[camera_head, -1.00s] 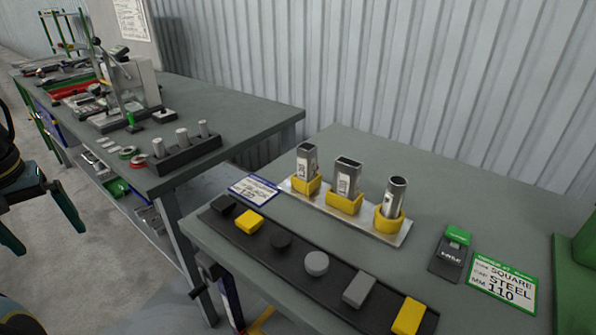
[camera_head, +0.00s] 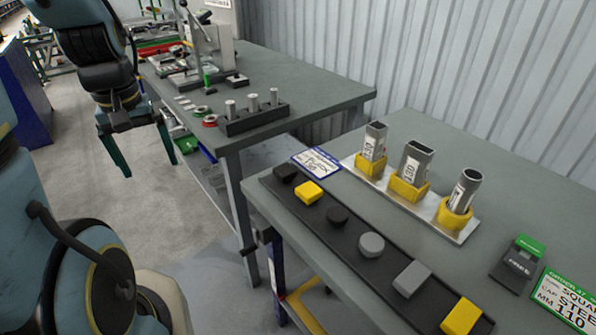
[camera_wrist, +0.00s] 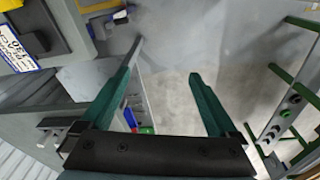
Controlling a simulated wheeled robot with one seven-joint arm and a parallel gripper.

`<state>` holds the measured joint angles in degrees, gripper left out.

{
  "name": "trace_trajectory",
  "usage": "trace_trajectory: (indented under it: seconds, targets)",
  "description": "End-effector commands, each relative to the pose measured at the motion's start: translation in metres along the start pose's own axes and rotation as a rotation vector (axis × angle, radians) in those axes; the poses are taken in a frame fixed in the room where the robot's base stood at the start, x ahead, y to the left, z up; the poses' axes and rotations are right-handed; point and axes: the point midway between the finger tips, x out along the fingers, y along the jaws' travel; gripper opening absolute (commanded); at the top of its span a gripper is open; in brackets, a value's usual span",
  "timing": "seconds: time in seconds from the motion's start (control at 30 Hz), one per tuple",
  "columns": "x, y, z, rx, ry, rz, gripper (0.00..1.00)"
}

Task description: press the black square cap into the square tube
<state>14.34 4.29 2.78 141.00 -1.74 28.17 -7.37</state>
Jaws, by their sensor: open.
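The black square cap (camera_head: 286,173) lies at the far left end of a black strip tray (camera_head: 300,200) on the near table. A dark block in the wrist view's upper left, beside the blue-edged card, appears to be this cap (camera_wrist: 38,42). The square tube (camera_head: 375,142) stands upright in a yellow holder, leftmost of three tubes, and its top is open. My gripper (camera_head: 146,166) is open and empty, fingers pointing down, left of both tables over the floor. The wrist view shows its two green fingers (camera_wrist: 165,65) wide apart with nothing between them.
The tray also holds a yellow square cap (camera_head: 310,193), round caps and rectangular ones. A rectangular tube (camera_head: 416,163) and a round tube (camera_head: 466,188) stand right of the square tube. A second table (camera_head: 300,82) carries a rack of cylinders (camera_head: 254,118).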

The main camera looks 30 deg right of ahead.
Motion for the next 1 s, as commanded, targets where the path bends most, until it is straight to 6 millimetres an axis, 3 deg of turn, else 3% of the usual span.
trace_trajectory:
  seconds: [0.1, 0.3, 0.5, 0.6, 0.8, 1.0]
  targets:
    - [0.016, 0.047, -0.021, -0.036, -0.029, 0.010, 0.95]
    - [0.029, 0.131, -0.039, -0.121, -0.074, 0.004, 0.95]
    - [0.038, 0.217, -0.035, -0.188, -0.100, -0.020, 0.95]
    - [0.038, 0.250, -0.028, -0.213, -0.104, -0.030, 0.95]
    - [0.039, 0.280, -0.019, -0.237, -0.107, -0.042, 0.95]
    - [0.064, 0.280, -0.015, -0.242, -0.110, -0.047, 0.95]
